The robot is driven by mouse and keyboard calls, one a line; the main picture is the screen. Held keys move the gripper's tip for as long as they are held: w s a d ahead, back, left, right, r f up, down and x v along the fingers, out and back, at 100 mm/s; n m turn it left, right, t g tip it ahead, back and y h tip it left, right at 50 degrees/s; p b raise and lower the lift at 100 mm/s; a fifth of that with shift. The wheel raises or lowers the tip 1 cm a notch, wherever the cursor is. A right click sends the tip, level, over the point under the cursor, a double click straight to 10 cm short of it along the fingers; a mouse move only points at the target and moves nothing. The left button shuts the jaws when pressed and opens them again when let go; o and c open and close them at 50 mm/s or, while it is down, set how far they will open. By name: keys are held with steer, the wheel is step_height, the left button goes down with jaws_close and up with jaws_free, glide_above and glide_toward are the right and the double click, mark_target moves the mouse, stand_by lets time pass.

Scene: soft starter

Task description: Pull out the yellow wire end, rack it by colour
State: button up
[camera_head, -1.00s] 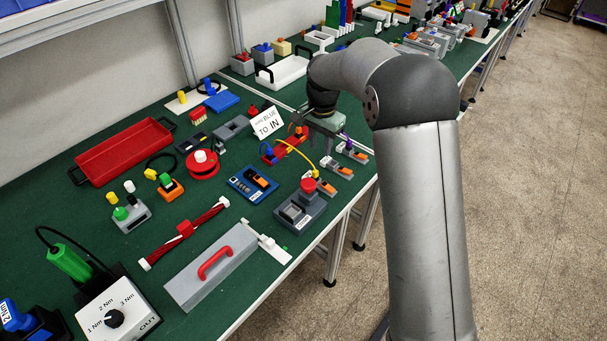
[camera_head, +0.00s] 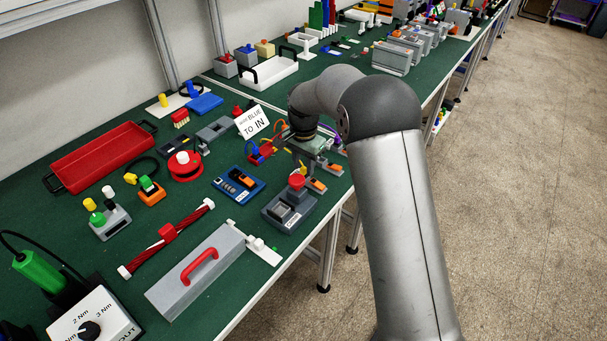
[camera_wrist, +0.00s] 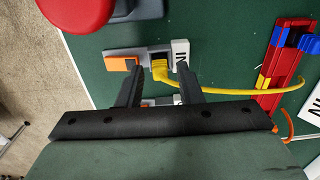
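The yellow wire end (camera_wrist: 160,70) sits at a small grey connector with an orange lever (camera_wrist: 121,63) in the wrist view. Its yellow wire (camera_wrist: 225,90) curves right, across a red strip (camera_wrist: 283,65) with blue and yellow patches. A blue plug (camera_wrist: 308,43) is at that strip. My gripper (camera_wrist: 159,75) is open, with one finger on each side of the yellow end; I cannot tell whether they touch it. In the head view my gripper (camera_head: 302,164) is low over the connectors near the front table edge and hides the yellow end.
A grey box with a red button (camera_head: 297,181) stands close beside my gripper; the button also shows in the wrist view (camera_wrist: 75,12). A sign (camera_head: 252,122) reads "BLUE TO IN". An orange wire (camera_wrist: 288,125) lies near the strip. A blue module (camera_head: 238,184) lies left.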

steer(key=shift+f, duration=0.35)
jaws_close()
steer(key=shift+r, duration=0.1)
steer(key=shift+r, duration=0.15)
steer(key=shift+r+p, duration=1)
steer(key=shift+r, duration=0.55)
